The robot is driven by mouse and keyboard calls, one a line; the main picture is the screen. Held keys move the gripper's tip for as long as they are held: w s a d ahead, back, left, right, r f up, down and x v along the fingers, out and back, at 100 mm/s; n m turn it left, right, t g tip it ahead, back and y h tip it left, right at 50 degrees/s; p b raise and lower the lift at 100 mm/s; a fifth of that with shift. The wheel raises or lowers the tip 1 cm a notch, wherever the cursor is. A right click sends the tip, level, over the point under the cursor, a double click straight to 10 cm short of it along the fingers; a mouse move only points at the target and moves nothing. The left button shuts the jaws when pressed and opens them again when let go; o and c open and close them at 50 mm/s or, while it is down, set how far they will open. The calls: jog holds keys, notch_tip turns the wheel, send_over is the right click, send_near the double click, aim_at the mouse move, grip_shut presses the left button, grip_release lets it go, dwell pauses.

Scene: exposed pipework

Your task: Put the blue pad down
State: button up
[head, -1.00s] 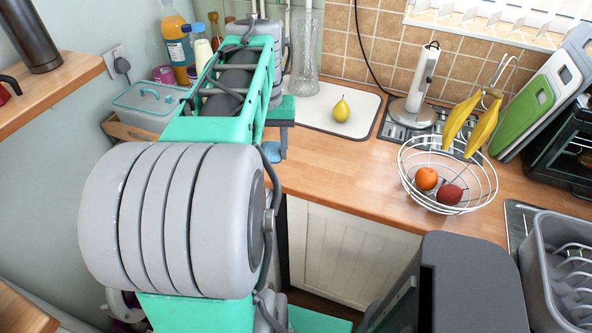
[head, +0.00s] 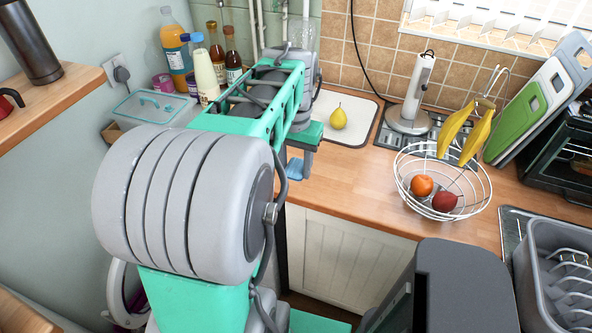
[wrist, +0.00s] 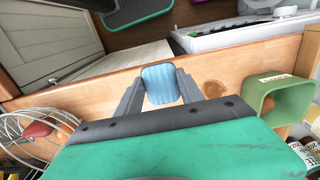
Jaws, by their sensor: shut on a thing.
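The blue pad (wrist: 158,85) is a small light-blue ribbed block. In the wrist view it sits between the two grey fingers of my gripper (wrist: 160,92), which is shut on it. In the head view the pad (head: 295,169) shows below the wrist, partly hidden by my arm and gripper (head: 305,162). It appears over the wooden counter (head: 350,190) near its front edge. Whether its underside touches the wood cannot be told.
A white board with a pear (head: 338,118) lies behind my gripper. A wire fruit basket (head: 410,195) stands to the right. A green open container (wrist: 280,97) is at the right of the wrist view. Bottles (head: 216,62) stand behind my arm. Bare counter lies before the basket.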

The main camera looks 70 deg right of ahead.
aim_at(296, 165)
jog(key=d+f, duration=0.2)
jog(key=w+d+f, duration=0.1)
jog(key=d+f, duration=0.1)
jog(key=d+f+p, duration=0.1)
jog(key=d+f, duration=0.1)
jog(key=shift+w+f, duration=0.2)
jog(key=shift+w, duration=0.05)
jog(key=shift+d+f, duration=0.1)
jog(key=shift+f, duration=1.65)
jog(key=o, duration=1.2)
